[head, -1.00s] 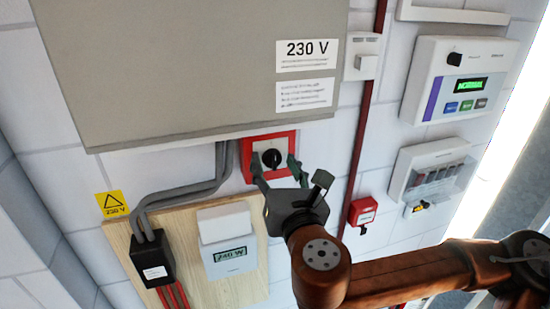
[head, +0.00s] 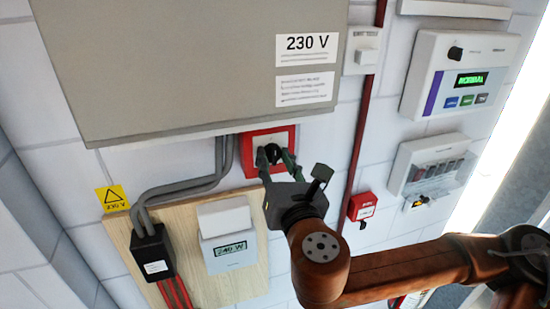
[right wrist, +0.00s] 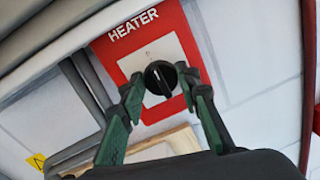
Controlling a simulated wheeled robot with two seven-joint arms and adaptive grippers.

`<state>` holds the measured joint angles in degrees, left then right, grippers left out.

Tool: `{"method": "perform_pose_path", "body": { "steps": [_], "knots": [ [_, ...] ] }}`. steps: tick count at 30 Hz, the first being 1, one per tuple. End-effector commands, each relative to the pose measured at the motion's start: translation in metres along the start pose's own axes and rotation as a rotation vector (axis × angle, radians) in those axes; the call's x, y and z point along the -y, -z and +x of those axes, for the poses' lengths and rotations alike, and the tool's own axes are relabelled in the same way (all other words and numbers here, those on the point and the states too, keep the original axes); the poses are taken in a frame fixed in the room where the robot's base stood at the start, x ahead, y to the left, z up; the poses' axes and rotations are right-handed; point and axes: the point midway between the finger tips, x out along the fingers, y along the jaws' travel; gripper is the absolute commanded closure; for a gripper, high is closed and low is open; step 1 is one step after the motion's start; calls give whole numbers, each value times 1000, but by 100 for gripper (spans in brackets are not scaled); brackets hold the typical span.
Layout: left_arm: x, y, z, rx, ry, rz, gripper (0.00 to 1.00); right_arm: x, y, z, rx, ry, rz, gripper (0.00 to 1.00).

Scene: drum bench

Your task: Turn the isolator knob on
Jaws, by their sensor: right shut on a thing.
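The isolator knob (head: 272,153) is black and round, on a white plate with a red border (head: 291,135) below the grey cabinet. In the right wrist view the knob (right wrist: 161,77) has a raised grip and a pale mark, and the red border reads HEATER (right wrist: 134,24). My right gripper (head: 273,160) is shut on the knob, one finger on each side. Its green-black fingertips (right wrist: 161,82) also flank the knob in the right wrist view. The fingers partly hide the knob in the head view. My left gripper is not in view.
The grey 230 V cabinet (head: 180,70) hangs just above the knob. Grey conduits (head: 185,190) run close on the left. A wooden board (head: 255,255) with a display box (head: 229,254) is below. A red pipe (head: 361,130), a red box (head: 362,206) and a control panel (head: 465,75) are to the right.

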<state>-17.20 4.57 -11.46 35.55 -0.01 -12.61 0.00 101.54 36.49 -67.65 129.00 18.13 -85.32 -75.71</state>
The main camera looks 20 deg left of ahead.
Motion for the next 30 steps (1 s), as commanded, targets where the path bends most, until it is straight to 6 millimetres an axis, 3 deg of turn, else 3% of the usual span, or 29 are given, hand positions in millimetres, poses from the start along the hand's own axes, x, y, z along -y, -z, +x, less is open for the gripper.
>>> {"method": "perform_pose_path", "body": {
  "steps": [11, 30],
  "knots": [
    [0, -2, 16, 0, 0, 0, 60, 1, 1, 0, -9, 2, 120, 94],
    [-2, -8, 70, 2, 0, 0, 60, 4, 2, 0, -61, 12, 698, 94]
  ]
}}
